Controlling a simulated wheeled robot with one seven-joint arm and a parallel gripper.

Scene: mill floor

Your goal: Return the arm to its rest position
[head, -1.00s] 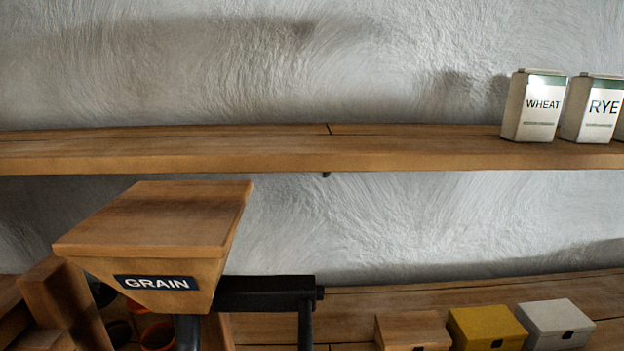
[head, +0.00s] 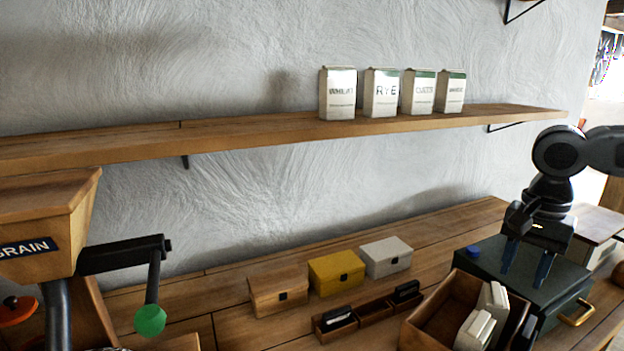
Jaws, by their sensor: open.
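My gripper (head: 527,262) is at the right of the head view, at the end of my dark arm, pointing down. Its two blue-grey fingers are apart, with nothing seen between them. The fingers hang in front of or over a dark green box (head: 563,282) with a brass handle; I cannot tell whether they touch it. The arm reaches in from the right edge.
A wooden crate (head: 412,333) with white packets stands left of the green box. A small wooden tray (head: 375,311) and three lidded boxes (head: 336,272) are on the bench. Several cartons (head: 391,93) stand on the shelf. The grain hopper (head: 40,225) is far left.

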